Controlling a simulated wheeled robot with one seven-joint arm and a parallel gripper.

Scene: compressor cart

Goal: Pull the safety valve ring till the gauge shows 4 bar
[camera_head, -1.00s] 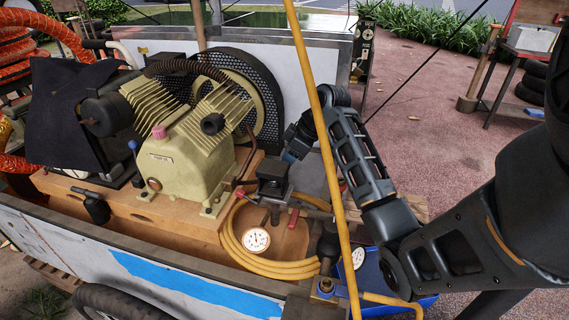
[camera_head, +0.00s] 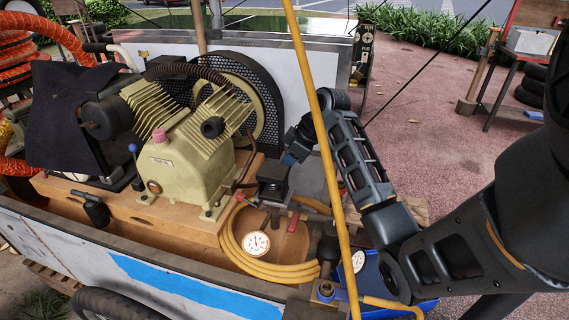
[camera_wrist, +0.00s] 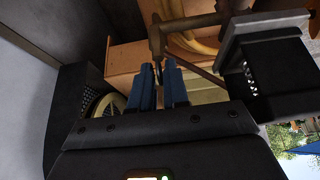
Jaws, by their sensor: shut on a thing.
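My gripper (camera_head: 290,157) is behind the black box of the compressor, with its blue fingertips partly hidden in the head view. In the wrist view its two blue fingers (camera_wrist: 160,78) are close together on a thin, small part, which looks like the safety valve ring (camera_wrist: 157,72). The ring is mostly hidden between the fingertips, just below a brass pipe fitting (camera_wrist: 157,42). In the head view the ring cannot be seen. A round white gauge (camera_head: 257,243) faces up inside the coiled yellow hose; its needle points roughly upward, but the figures are too small to read.
The black box (camera_head: 273,181) stands close to my gripper and shows large at the right in the wrist view. The beige compressor (camera_head: 190,160) and black mesh guard (camera_head: 268,100) lie to the left. A yellow hose (camera_head: 324,130) crosses in front of my arm.

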